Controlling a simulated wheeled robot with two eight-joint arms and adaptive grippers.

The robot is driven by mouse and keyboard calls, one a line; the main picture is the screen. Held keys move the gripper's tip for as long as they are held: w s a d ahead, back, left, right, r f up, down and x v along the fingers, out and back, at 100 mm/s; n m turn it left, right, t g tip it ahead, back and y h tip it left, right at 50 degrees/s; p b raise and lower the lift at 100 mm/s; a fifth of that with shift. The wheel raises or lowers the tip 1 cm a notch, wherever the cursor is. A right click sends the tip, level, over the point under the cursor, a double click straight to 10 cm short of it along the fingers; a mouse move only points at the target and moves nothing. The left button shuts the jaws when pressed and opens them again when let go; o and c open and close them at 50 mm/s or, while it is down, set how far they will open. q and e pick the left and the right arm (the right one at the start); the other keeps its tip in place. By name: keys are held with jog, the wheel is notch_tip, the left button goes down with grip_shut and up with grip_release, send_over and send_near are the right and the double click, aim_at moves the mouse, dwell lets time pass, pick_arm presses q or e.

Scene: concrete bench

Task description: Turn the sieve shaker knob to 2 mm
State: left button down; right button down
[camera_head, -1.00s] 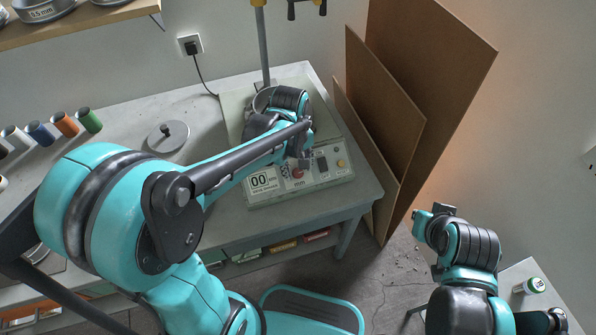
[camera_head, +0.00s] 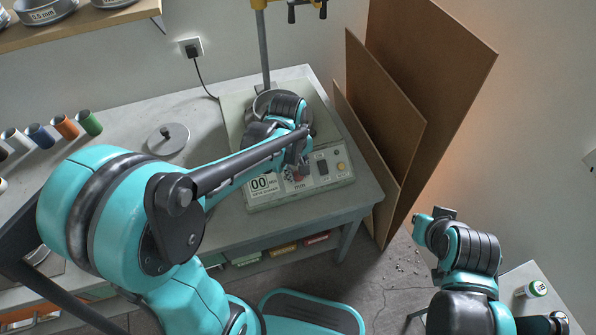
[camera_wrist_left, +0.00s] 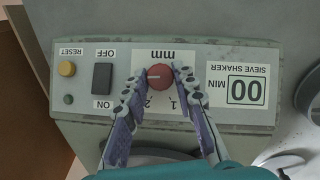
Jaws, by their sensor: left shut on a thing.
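The sieve shaker (camera_head: 320,184) stands on the bench, with a control panel along its front. Its red knob (camera_wrist_left: 159,76) shows in the left wrist view, where the panel appears upside down. A pale pointer mark on the knob points left in that view. The printed 1 and 2 show below the knob; other marks may be hidden by the fingers. My left gripper (camera_wrist_left: 160,88) has one finger on each side of the knob and is shut on it. In the head view the left gripper (camera_head: 299,172) mostly covers the knob. My right gripper (camera_head: 435,212) is far from the shaker; its jaws are unclear.
The panel also has a 00 display (camera_wrist_left: 246,90), a black ON/OFF switch (camera_wrist_left: 102,78) and a yellow reset button (camera_wrist_left: 67,69). Brown boards (camera_head: 385,120) lean right of the bench. A round lid (camera_head: 168,139) and coloured spools (camera_head: 66,127) lie left.

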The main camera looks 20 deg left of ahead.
pick_arm(q)
jog(key=n+t, duration=0.1)
jog(key=n, duration=0.1)
jog(key=n+t+h, duration=0.1)
jog(key=n, duration=0.1)
jog(key=shift+s+a+f+n+h+p, duration=0.1)
jog(key=shift+s+a+n+h+p, duration=0.1)
jog(key=shift+n+h+p, duration=0.15)
jog(key=n+t, duration=0.2)
jog(key=n, duration=0.1)
jog(key=n+t, duration=0.1)
jog(key=n, duration=0.1)
jog(key=shift+s+f+h+b, duration=0.1)
jog(key=shift+s+h+b, duration=0.15)
jog(key=shift+b, duration=0.1)
jog(key=c, duration=1.2)
grip_release()
jog(key=v, duration=1.2)
jog(key=shift+d, duration=0.1)
